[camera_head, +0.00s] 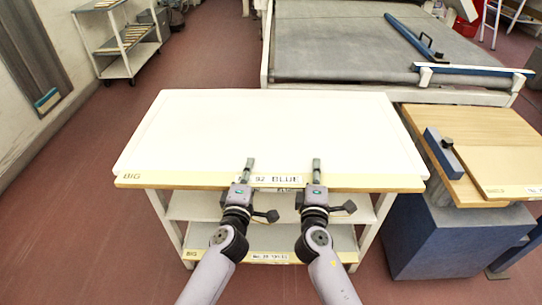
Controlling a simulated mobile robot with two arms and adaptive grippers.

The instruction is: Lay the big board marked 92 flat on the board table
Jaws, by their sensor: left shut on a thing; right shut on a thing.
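The big white board (270,130) lies level over the top of a white shelved stand (383,206). A label reading 92 BLUE (284,180) shows at its near edge. My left gripper (249,164) and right gripper (316,165) are side by side, both shut on the board's near edge, around the label. Their lower fingers are hidden. I cannot tell whether the board rests fully on the stand or is slightly raised. A wooden table (468,122) stands to the right.
The stand has lower shelves and BIG marks on its near edges. A wooden panel (500,168) and a blue bar (444,152) lie on the wooden table. A large grey bed (350,45) stands behind. A shelf trolley (120,69) is back left. Red floor is clear at left.

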